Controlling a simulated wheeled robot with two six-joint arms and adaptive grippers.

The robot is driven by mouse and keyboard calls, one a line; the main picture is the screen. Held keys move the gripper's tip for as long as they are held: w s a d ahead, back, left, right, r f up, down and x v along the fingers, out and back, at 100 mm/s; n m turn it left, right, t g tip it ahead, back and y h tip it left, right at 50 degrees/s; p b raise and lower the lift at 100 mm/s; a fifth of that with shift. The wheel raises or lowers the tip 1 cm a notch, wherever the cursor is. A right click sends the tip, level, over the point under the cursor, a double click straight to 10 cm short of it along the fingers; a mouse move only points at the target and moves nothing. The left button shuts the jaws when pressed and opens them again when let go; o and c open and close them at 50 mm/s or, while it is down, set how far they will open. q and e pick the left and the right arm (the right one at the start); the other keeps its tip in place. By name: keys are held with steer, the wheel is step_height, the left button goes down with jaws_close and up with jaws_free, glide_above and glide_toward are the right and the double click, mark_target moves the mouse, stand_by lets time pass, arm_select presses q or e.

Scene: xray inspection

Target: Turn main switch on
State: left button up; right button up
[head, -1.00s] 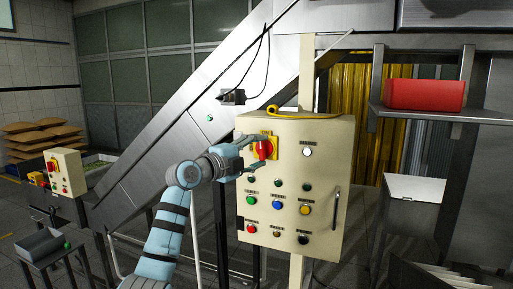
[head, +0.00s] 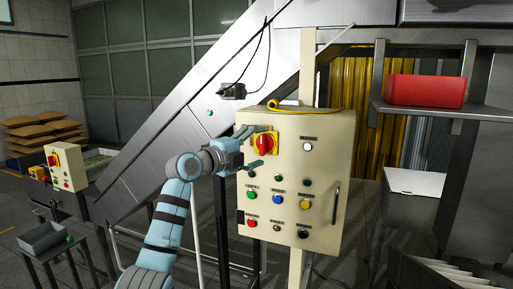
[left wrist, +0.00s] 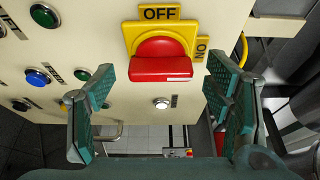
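The main switch (head: 265,143) is a red rotary handle on a yellow plate, at the upper left of a cream control box (head: 323,190). In the left wrist view the red handle (left wrist: 160,68) fills the top middle, with the OFF label (left wrist: 160,13) above it and the ON label (left wrist: 201,49) to its right. The handle's white mark is hard to read. My left gripper (head: 257,149) is open in front of the switch. Its fingers (left wrist: 163,110) stand wide apart on either side of the handle, with nothing between them. My right gripper is not in view.
Colored push buttons, such as a blue one (head: 278,196) and a green one (head: 250,191), sit below the switch. A door handle (head: 336,205) is on the box's right. A red bin (head: 424,91) lies on a shelf at right. A sloped conveyor stands behind.

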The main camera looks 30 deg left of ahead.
arm_select(q)
steer(key=shift+s, duration=0.1)
steer(key=v, duration=1.2)
